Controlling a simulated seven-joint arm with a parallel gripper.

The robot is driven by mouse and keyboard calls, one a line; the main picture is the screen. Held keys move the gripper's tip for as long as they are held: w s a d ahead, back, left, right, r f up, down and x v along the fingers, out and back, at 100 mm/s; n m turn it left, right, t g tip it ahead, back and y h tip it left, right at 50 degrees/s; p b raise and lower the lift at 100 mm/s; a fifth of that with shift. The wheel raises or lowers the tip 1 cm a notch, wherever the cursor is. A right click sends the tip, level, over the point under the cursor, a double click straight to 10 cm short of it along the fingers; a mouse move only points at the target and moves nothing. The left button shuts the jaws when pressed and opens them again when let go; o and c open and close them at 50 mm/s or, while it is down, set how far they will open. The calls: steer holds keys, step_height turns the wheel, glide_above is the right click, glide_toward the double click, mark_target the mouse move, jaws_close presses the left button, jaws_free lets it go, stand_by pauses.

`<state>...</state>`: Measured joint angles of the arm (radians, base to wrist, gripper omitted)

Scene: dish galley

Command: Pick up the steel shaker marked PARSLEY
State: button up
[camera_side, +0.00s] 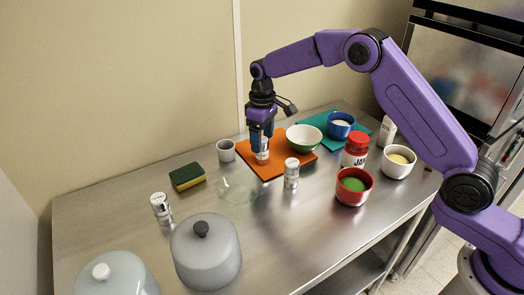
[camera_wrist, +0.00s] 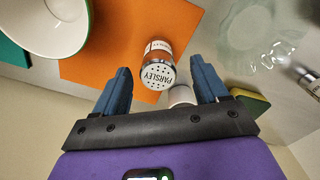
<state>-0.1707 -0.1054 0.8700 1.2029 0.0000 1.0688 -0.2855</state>
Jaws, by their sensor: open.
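The steel shaker marked PARSLEY (camera_wrist: 157,70) stands on the orange mat (camera_side: 252,168), its perforated cap and label facing the wrist camera. In the side view the shaker (camera_side: 263,157) shows at the fingertips, partly hidden by them. My gripper (camera_side: 262,147) points down over the mat with its fingers around the shaker's place. In the wrist view the open blue fingers of my gripper (camera_wrist: 160,77) are on either side of the cap, with a visible gap on both sides. I cannot tell how far down the fingers reach along it.
A green-and-white bowl (camera_side: 304,139) stands right of my gripper. Another shaker (camera_side: 291,173) stands in front, and a third (camera_side: 161,208) at left. A grey cup (camera_side: 226,151), sponge (camera_side: 187,176) and clear glass dish (camera_side: 238,188) are nearby. A red-lidded jar (camera_side: 356,150) is farther right.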

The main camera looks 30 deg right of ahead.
steer(key=shift+w+f, duration=0.2)
steer(key=shift+f, duration=2.6)
steer(key=c, duration=1.2)
